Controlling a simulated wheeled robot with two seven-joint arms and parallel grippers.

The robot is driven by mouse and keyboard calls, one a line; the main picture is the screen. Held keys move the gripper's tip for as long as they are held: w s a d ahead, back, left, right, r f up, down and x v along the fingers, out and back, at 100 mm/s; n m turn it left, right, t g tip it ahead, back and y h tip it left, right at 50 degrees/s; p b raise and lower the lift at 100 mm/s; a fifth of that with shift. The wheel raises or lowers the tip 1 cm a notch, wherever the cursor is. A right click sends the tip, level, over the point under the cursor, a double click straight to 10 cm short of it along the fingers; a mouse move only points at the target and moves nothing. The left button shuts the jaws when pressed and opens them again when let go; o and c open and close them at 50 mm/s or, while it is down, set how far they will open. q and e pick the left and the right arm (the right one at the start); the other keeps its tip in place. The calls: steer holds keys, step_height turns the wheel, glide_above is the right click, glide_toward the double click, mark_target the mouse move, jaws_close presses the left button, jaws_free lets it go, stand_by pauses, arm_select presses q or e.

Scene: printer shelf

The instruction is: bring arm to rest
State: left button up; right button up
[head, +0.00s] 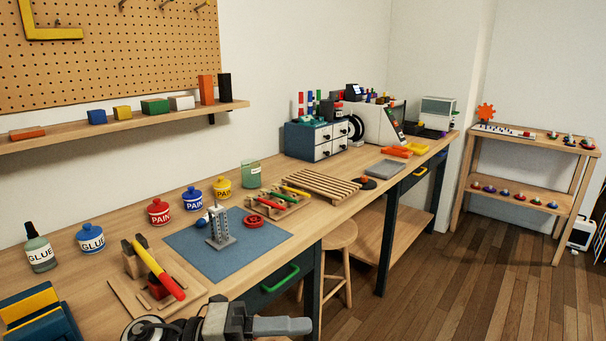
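My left gripper (288,326) shows at the bottom edge, left of centre. Its dark body lies to the left and its grey fingers point right, in front of the bench edge. The fingers overlap from this angle, so I cannot tell whether they are open or shut, and I see nothing held. The rest of that arm is mostly cut off by the bottom edge. My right gripper is not in view.
The workbench (110,268) carries a wooden fixture with a yellow-and-red tool (158,270), a blue mat (200,262), paint pots (158,211) and glue bottles (39,249). A green drawer handle (280,278) and a stool (340,236) are near the gripper. Floor at right (440,295) is clear.

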arm_select(q)
steer(key=w+a+f+n+t+y, duration=0.1)
steer(key=a+f+n+t+y, duration=0.25)
steer(key=n+t, duration=0.6)
steer(key=w+a+f+n+t+y, duration=0.1)
steer(key=a+f+n+t+y, duration=0.4)
steer(key=n, duration=0.8)
steer(key=s+a+f+n+g+y, duration=0.2)
steer(key=s+f+n+y, duration=0.1)
steer(key=s+f+n, duration=0.2)
steer(key=s+a+f+n+g+y, duration=0.2)
steer(key=s+f+n, duration=0.4)
steer(key=f, duration=0.4)
steer(key=shift+s+a+f+g+y, duration=0.15)
steer(key=shift+s+f+g+y, duration=0.1)
steer(key=shift+s+g+y, duration=0.5)
